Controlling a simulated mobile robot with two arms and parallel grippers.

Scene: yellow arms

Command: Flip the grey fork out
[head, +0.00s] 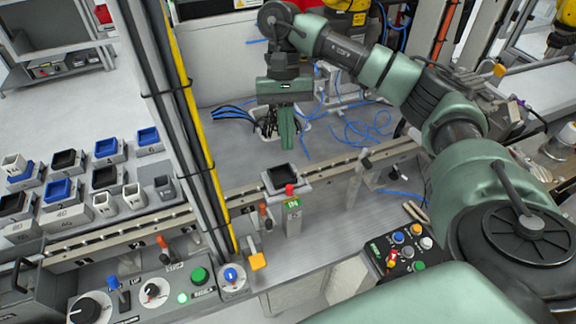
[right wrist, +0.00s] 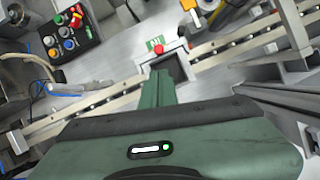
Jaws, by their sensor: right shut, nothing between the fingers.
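My right gripper (head: 286,145) hangs down in the middle of the head view, with its green fingers together and nothing between them. It is above the grey surface behind the conveyor. In the right wrist view the closed fingers (right wrist: 157,90) point toward the conveyor. A grey upright piece with a dark top (head: 358,178) stands at the conveyor, to the right of the gripper and apart from it. I cannot tell whether this is the grey fork. No other part shows clearly as a fork. My left gripper is not in view.
A dark tray (head: 281,177) sits on the conveyor below the gripper, with a red button (head: 289,189) before it. A yellow post (head: 190,110) stands to the left. Blue hoses (head: 358,128) lie behind. A button box (head: 408,248) is at front right.

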